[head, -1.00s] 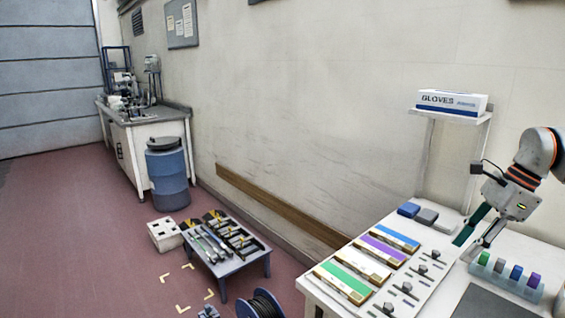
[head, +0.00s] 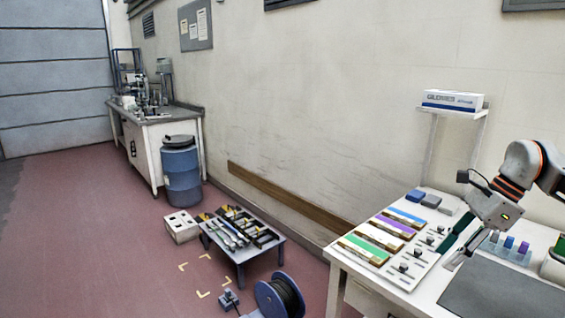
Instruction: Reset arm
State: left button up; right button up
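My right gripper (head: 449,257) is at the right of the picture, at the end of my grey and orange arm. It hangs over the white workbench (head: 345,263), fingers pointing down and left. One finger looks dark green and the other grey. They stand apart with nothing visible between them, so it looks open and empty. It is just right of the panel with small black knobs (head: 404,267) and left of the rack of coloured vials (head: 519,258). Whether the fingertips touch the bench is hard to tell. My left arm and gripper are not in view.
Strips with green, white, purple and blue bands (head: 365,249) lie on the bench. A glove box (head: 453,100) stands on the shelf above. A dark mat (head: 500,292) lies right of the gripper. A low tool table (head: 240,252) and a cable reel (head: 280,297) stand on the floor.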

jog(key=s+a+f+m+t+y, duration=0.1)
jog(key=s+a+f+m+y, duration=0.25)
jog(key=a, duration=0.75)
jog(key=s+a+f+m+t+y, duration=0.15)
jog(key=a+m+y, duration=0.4)
jog(key=a, duration=0.65)
jog(key=s+a+f+m+t+y, duration=0.2)
jog(key=a+f+m+y, duration=0.25)
jog(key=a, duration=0.65)
jog(key=s+d+f+m+t+h, duration=0.1)
jog(key=d+f+m+t+h, duration=0.25)
jog(key=m, duration=0.45)
jog(key=s+d+f+m+t+h+p, duration=0.1)
jog(key=d+f+m+t+h, duration=0.15)
jog(key=f+m, duration=0.4)
jog(key=s+d+f+m+t+h, duration=0.1)
jog(key=d+f+m+t+h, duration=0.2)
jog(key=m, duration=0.6)
jog(key=s+d+f+m+g+h, duration=0.2)
jog(key=s+f+m, duration=0.3)
jog(key=s+f, duration=0.3)
jog(key=s+d+f+m+g+h, duration=0.2)
jog(key=s+d+f+m+h, duration=0.3)
jog(key=s+f, duration=0.2)
jog(key=shift+s+d+f+p, duration=0.2)
jog(key=shift+s+f+p, duration=0.1)
jog(key=shift+s+f, duration=0.1)
